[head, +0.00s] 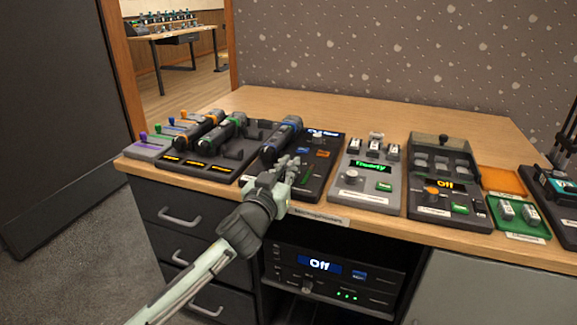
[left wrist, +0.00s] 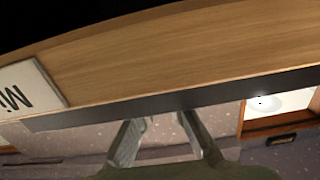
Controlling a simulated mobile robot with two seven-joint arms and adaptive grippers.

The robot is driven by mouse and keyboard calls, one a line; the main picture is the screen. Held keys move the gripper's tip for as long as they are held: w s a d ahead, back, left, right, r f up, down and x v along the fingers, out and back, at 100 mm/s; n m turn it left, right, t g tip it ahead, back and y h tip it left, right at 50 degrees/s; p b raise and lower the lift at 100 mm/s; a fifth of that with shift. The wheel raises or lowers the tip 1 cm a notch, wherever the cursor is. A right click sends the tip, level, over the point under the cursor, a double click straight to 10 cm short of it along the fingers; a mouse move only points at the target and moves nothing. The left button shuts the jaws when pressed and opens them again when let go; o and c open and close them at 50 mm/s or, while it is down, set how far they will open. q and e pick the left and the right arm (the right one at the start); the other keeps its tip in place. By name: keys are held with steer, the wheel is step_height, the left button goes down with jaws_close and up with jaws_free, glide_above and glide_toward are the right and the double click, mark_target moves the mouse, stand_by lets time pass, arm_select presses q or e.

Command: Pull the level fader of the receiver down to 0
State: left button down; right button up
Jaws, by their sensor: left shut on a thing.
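The receiver (head: 318,182) is a dark panel on the desk with a blue lit display (head: 322,133) at its back and a dark handheld microphone (head: 283,138) along its left side. My left gripper (head: 292,166) reaches over the front of this panel, fingers pointing away from me. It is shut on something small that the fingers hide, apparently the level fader. In the left wrist view its two fingers (left wrist: 165,140) show at the bottom, and what they hold cannot be made out. My right gripper is not in view.
Left on the desk are microphone cradles (head: 205,165). To the right are a grey panel reading "Property" (head: 368,180) and a dark panel reading "Off" (head: 440,205). A rack unit (head: 330,270) reading "Off" sits below the desk's front edge.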

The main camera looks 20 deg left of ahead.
mark_target(281, 178)
arm_select(q)
steer(key=shift+s, duration=0.1)
steer(key=s+p, duration=0.1)
steer(key=s, duration=0.3)
steer(key=shift+s+a, duration=0.1)
steer(key=shift+s, duration=0.3)
steer(key=shift+f, duration=0.15)
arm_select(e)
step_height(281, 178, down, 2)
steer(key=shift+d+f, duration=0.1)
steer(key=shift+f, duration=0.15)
arm_select(q)
steer(key=c, duration=1.6)
jaws_free()
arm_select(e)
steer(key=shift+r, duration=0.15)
